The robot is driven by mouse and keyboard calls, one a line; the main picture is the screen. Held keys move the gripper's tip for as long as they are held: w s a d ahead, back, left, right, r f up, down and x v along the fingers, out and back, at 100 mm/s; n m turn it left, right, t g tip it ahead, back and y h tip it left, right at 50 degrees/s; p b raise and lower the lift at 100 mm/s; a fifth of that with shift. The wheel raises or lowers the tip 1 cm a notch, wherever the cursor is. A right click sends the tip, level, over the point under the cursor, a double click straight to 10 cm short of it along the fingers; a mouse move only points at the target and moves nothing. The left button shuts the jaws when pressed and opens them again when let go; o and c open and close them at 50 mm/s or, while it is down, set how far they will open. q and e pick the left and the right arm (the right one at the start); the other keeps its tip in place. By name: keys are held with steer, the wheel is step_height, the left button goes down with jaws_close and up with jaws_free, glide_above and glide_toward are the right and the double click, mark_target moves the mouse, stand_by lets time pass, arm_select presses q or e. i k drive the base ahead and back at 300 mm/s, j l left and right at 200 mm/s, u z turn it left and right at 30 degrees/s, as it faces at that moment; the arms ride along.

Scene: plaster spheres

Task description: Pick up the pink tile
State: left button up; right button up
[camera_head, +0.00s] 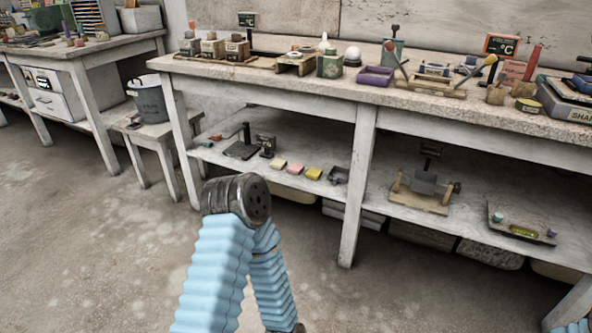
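The pink tile (295,168) lies flat on the lower shelf of the long white workbench. It sits in a short row, between a pale beige tile (279,163) on its left and a yellow tile (313,174) on its right. My arm in a light blue ribbed sleeve rises from the bottom of the view and bends at a dark joint in front of the bench, then runs back down out of the picture. Neither gripper's fingers are visible.
The lower shelf (225,155) also holds a dark stand (241,146) and a small dark grey holder (339,175) near the tiles. A bench leg (358,185) stands right of them. The bench top above is crowded. A bucket (148,98) stands on a stool at left.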

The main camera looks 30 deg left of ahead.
mark_target(295, 168)
steer(key=u, duration=1.25)
